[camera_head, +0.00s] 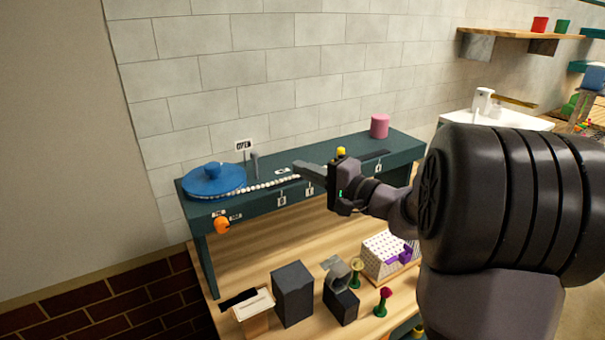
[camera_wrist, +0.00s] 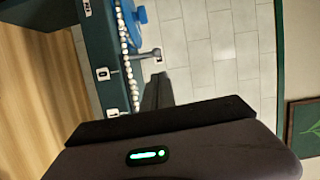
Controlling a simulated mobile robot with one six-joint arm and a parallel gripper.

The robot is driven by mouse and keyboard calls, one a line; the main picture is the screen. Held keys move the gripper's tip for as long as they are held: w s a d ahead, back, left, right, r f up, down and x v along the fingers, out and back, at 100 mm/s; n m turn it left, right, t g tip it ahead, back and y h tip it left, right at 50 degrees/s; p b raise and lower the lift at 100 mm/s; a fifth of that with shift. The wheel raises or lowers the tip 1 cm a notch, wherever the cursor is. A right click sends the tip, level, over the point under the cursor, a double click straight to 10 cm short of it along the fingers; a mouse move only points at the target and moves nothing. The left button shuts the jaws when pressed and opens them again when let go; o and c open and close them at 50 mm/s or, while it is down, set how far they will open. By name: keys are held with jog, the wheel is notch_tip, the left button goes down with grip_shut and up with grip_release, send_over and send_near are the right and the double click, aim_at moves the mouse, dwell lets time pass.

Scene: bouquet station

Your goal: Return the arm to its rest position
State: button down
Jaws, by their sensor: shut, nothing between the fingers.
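My gripper (camera_head: 308,168) is in front of the teal shelf (camera_head: 398,152) in the head view, at about the height of its top, pointing left. It is shut and empty. In the wrist view its dark fingers (camera_wrist: 157,92) show together, with nothing between them.
A blue round lid (camera_head: 214,180) and a pink cylinder (camera_head: 379,126) sit on the shelf. Below, the wooden bench (camera_head: 250,262) holds a dark grey box (camera_head: 293,294), a white perforated block (camera_head: 385,252) and a red flower (camera_head: 385,293).

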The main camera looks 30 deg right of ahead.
jog(key=shift+w, duration=0.2)
jog(key=shift+a, duration=0.1)
jog(key=s+a+f+n+g+y+b, duration=0.1)
jog(key=s+a+f+n+g, duration=0.2)
jog(key=a, duration=0.4)
jog(key=s+a+f+n+g+y+b, duration=0.1)
jog(key=s+a+g, duration=0.2)
jog(key=s+a, duration=0.35)
jog(key=s+a+f+n+g+y+b, duration=0.1)
jog(key=s+a+f+n+g, duration=0.2)
jog(key=a, duration=0.5)
jog(key=s+d+f+n+g+h+b, duration=0.1)
jog(key=s+f+h, duration=0.2)
jog(key=s, duration=0.5)
jog(key=s+f+n+h+b, duration=0.1)
jog(key=s+f+h, duration=0.3)
jog(key=s, duration=0.3)
jog(key=shift+s+d+g, duration=0.4)
